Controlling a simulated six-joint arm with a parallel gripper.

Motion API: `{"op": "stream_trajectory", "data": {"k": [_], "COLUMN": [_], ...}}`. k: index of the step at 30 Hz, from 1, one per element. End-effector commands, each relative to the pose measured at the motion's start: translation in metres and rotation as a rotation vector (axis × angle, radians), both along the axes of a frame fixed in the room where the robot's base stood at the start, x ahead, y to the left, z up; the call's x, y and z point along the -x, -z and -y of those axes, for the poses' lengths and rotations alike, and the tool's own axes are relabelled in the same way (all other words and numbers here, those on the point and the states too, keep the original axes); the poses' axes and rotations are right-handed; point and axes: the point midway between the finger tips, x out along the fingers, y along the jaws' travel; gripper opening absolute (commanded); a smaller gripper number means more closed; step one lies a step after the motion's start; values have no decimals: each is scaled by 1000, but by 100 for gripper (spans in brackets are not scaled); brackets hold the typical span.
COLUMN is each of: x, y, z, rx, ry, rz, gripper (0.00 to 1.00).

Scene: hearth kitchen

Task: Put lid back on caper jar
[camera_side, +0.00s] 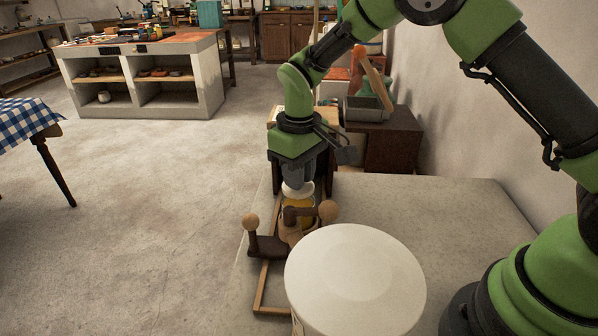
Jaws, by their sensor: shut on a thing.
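My gripper (299,178) points straight down and is shut on a white lid (297,189). The lid is right over the caper jar (298,208), which looks yellow-amber and stands upright. From this angle I cannot tell whether the lid touches the jar's rim or is just above it. The jar stands in a wooden holder (266,247) with dark arms and round pale knobs on either side. One dark arm hides part of the jar's front.
A large white round-topped container (355,272) stands close in front and hides part of the holder. The grey worktop (450,212) is clear to the right. A dark wooden cabinet (390,140) with a grey bin (367,108) stands behind. The floor lies open left.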

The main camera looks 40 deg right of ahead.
Motion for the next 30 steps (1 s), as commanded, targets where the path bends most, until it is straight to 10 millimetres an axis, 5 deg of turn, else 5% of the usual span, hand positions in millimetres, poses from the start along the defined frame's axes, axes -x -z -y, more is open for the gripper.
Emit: {"op": "stream_trajectory", "data": {"k": [6, 7, 10, 16, 20, 30], "x": [0, 0, 0, 0, 0, 0], "y": [0, 0, 0, 0, 0, -3], "z": [0, 0, 0, 0, 0, 0], "rx": [0, 0, 0, 0, 0, 0], "ry": [0, 0, 0, 0, 0, 0], "rz": [0, 0, 0, 0, 0, 0], "gripper": [0, 26, 48, 48, 74, 74]}}
